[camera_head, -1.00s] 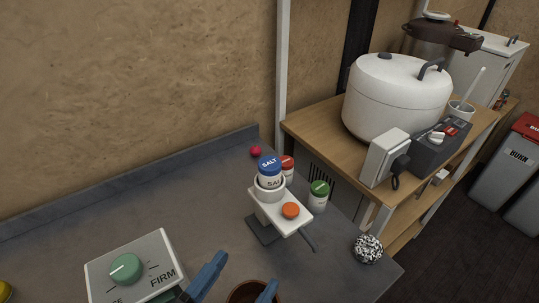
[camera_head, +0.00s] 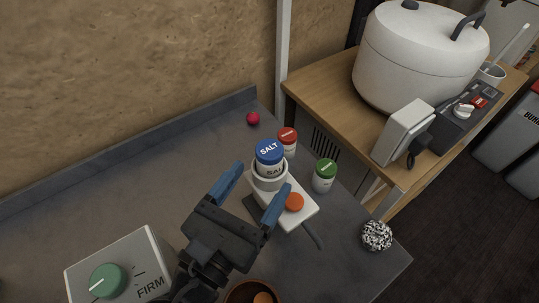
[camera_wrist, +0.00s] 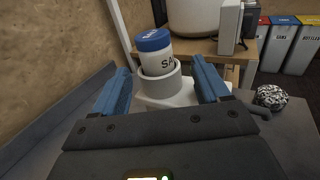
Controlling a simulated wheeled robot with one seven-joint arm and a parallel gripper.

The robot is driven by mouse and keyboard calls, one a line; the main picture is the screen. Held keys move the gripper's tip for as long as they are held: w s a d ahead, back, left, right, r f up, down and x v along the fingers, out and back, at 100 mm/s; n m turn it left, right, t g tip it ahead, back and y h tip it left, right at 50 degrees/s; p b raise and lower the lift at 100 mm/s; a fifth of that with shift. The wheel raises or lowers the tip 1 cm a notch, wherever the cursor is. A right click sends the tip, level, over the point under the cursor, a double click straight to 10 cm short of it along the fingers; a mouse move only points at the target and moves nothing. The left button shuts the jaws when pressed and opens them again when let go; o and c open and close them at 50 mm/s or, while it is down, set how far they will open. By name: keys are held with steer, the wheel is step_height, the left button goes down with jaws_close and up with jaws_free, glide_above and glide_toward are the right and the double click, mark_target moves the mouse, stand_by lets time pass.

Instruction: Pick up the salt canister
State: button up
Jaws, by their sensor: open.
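The salt canister (camera_head: 269,153) is white with a blue lid marked SALT. It stands in a white round cup on a small white device (camera_head: 310,209) with an orange button (camera_head: 294,202). In the wrist view the canister (camera_wrist: 155,48) tilts slightly and sits ahead, between my fingers in the picture; its lower part is hidden in the cup (camera_wrist: 160,85). My gripper (camera_head: 257,190) is open and empty, with blue fingers, just in front of the cup. The fingers also show in the wrist view (camera_wrist: 163,88), apart from the canister.
A red-lidded jar (camera_head: 288,143) stands close behind the canister and a green-lidded jar (camera_head: 324,178) to its right. A speckled ball (camera_head: 376,236) lies near the counter edge. A grey FIRM dial box (camera_head: 120,268) and brown bowl (camera_head: 240,293) are in front.

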mark_target(275, 150)
steer(key=shift+a+r+p+x, duration=0.1)
steer(key=shift+p+x, duration=0.15)
steer(key=shift+x, duration=1.6)
steer(key=shift+a+r+p+x, duration=0.1)
steer(key=shift+p+x, duration=0.1)
steer(key=shift+x, duration=1.65)
steer(key=shift+w, duration=0.1)
steer(key=c, duration=1.1)
steer(key=shift+r, duration=0.1)
